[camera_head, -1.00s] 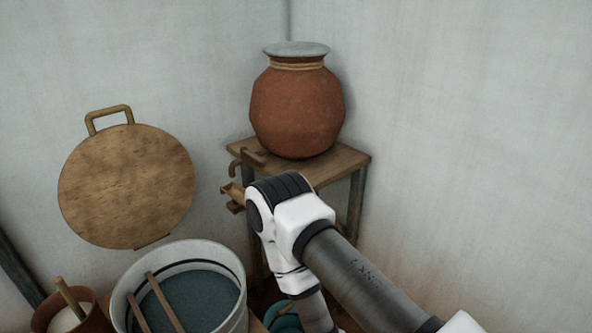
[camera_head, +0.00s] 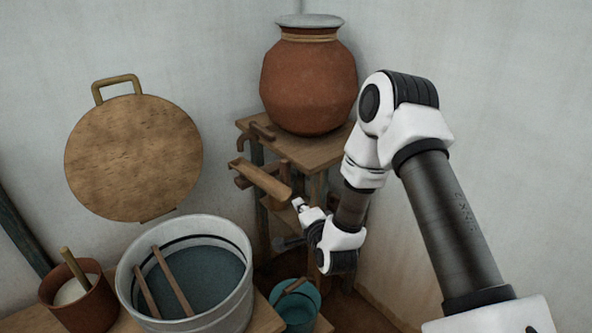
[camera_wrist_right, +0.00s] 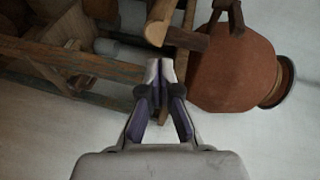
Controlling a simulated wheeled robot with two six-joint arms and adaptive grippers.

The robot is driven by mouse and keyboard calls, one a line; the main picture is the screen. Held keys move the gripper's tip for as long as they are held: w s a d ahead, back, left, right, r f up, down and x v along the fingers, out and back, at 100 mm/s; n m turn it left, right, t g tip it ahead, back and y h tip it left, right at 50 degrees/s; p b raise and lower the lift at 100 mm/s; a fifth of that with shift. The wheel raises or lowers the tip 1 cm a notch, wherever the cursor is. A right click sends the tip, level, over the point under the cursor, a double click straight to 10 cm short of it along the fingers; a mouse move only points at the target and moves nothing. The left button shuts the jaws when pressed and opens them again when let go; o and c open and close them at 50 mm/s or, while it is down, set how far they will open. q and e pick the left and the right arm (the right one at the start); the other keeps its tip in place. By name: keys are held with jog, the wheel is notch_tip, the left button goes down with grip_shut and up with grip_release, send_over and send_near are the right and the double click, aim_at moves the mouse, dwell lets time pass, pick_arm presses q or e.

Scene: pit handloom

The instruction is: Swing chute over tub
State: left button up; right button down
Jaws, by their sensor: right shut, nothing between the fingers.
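The chute (camera_head: 262,180) is a wooden trough at the front of the stand. Its near end points toward the lower right in the head view, apart from the tub. The tub (camera_head: 244,290) is pale grey, holds dark blue-green liquid, and stands left of the chute and lower. My left gripper is out of view.
A clay pot (camera_head: 309,85) with a grey lid stands on the wooden stand (camera_head: 335,154). A round wooden lid (camera_head: 133,158) is on the wall.

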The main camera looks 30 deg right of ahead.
aim_at(296, 164)
jog(key=d+r+m, duration=0.1)
jog(key=d+r+m+t+h, duration=0.1)
jog(key=r, duration=0.1)
jog(key=w+d+r+m, duration=0.1)
jog(key=r, duration=0.1)
jog(key=shift+w+t+h, duration=0.1)
jog(key=shift+t+h, duration=0.2)
jog(key=shift+a, duration=0.1)
jog(key=p+x, duration=0.1)
jog(key=x, duration=0.9)
jog(key=shift+p, duration=0.35)
jog(key=shift+a+f, duration=0.1)
jog(key=shift+f, duration=0.05)
